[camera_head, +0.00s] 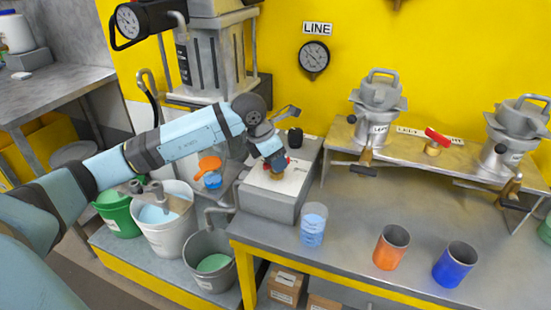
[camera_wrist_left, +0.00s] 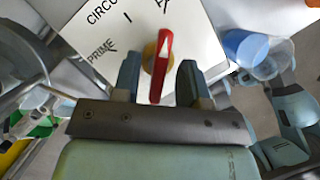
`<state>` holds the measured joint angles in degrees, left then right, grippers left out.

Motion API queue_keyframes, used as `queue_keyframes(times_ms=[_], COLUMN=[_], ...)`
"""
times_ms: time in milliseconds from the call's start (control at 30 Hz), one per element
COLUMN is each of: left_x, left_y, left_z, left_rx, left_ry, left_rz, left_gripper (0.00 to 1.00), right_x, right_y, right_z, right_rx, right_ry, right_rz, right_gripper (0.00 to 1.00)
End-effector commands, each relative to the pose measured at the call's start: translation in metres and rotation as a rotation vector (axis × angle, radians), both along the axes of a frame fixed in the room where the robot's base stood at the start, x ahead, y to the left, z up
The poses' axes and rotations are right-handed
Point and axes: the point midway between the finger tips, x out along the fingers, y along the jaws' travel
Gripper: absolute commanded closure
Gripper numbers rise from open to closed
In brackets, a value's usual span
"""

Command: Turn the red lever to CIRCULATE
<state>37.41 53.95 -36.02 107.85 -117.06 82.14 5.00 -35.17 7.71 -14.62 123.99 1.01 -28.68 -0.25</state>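The red lever (camera_wrist_left: 161,62) sits on a yellow hub on a white panel (camera_wrist_left: 110,40). The panel carries PRIME, a partly cut-off CIRCU... label and a third label cut off at the top. My left gripper (camera_wrist_left: 158,82) is open, with one finger on each side of the lever and gaps visible. In the head view, my left gripper (camera_head: 275,168) is over the panel box (camera_head: 270,207) and mostly hides the lever. My right gripper is not in view.
A clear cup of blue liquid (camera_head: 313,226), an orange cup (camera_head: 391,247) and a blue cup (camera_head: 455,264) stand on the bench to the right. Buckets (camera_head: 167,232) stand lower left.

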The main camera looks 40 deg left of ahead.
Motion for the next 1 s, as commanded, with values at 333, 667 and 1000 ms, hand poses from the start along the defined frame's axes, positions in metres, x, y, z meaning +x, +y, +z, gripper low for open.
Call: queue_keyframes(times_ms=[333,667,1000], left_x=[-0.0001,0.0,0.0], left_y=[-0.0001,-0.0003,-0.0017], left_z=[0.0003,0.0002,0.0002], left_rx=[0.0,0.0,0.0], left_ry=[0.0,0.0,-0.002], left_rz=[0.0,0.058,0.301], left_gripper=[1.0,1.0,1.0], right_x=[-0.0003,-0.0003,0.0], right_y=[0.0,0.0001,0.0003], right_z=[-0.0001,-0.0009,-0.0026], right_rx=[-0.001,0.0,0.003], right_ry=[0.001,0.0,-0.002], right_rz=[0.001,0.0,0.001], right_gripper=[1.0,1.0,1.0])
